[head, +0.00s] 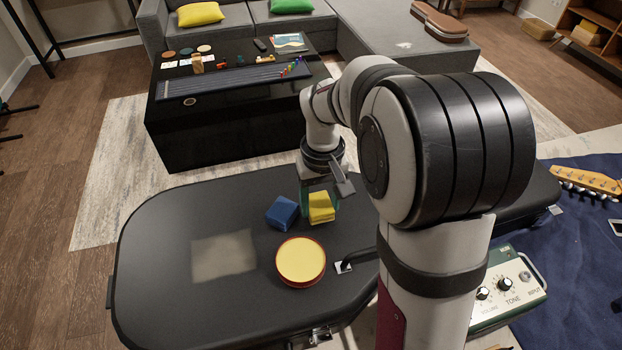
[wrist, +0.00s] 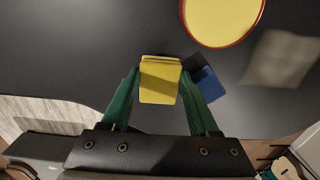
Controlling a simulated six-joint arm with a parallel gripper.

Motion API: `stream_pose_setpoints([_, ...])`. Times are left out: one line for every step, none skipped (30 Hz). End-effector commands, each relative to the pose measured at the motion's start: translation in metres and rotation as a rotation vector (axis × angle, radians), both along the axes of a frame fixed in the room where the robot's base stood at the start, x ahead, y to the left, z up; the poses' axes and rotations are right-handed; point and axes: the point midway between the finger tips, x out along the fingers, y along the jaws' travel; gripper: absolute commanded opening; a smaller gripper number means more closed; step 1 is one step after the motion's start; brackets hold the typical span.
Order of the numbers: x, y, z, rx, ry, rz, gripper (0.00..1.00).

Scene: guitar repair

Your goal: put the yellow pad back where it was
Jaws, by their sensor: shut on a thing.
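The yellow pad (head: 321,207) is a small block between the green fingers of my gripper (head: 320,200), over the black case (head: 160,290). In the wrist view, the yellow pad (wrist: 160,82) sits between both fingertips of my gripper (wrist: 160,75), which is shut on it. I cannot tell whether its underside touches the case. A blue pad (head: 283,213) lies on the case just left of it; in the wrist view this blue pad (wrist: 208,84) shows partly behind the right finger.
A round yellow-topped, red-rimmed tin (head: 301,262) stands on the case in front of the pads. A pale square patch (head: 224,255) lies to the left. The case's left part is clear.

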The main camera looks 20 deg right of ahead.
Motion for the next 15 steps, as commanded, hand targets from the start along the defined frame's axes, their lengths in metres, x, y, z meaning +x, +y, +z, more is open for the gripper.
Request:
stream_pose_setpoints([-0.001,0.0,-0.01,0.0,0.005,0.0,0.0])
stream_pose_setpoints([-0.001,0.0,-0.015,0.0,0.004,0.0,0.0])
stream_pose_setpoints([-0.001,0.0,-0.019,0.0,0.003,-0.001,0.0])
stream_pose_setpoints([-0.001,0.0,-0.021,0.0,0.001,0.0,0.0])
stream_pose_setpoints([0.0,0.0,-0.022,0.0,0.0,0.0,0.0])
stream_pose_setpoints([0.0,0.0,-0.022,0.0,0.0,-0.001,0.0])
stream_pose_setpoints([0.0,0.0,-0.022,0.0,0.0,-0.001,0.0])
stream_pose_setpoints([0.0,0.0,-0.022,0.0,0.0,-0.001,0.0])
stream_pose_setpoints([0.0,0.0,-0.022,0.0,0.0,-0.001,0.0])
stream_pose_setpoints([0.0,-0.001,-0.022,0.0,0.0,-0.001,0.0])
stream_pose_setpoints([0.0,-0.001,-0.022,0.0,0.0,-0.001,0.0])
stream_pose_setpoints([-0.001,-0.001,-0.023,0.0,0.0,-0.001,0.0])
stream_pose_setpoints([-0.001,-0.001,-0.024,0.0,0.001,-0.001,0.0])
stream_pose_setpoints([-0.001,-0.001,-0.025,0.0,0.001,-0.001,0.0])
stream_pose_setpoints([-0.001,-0.001,-0.025,0.0,0.001,-0.001,0.66])
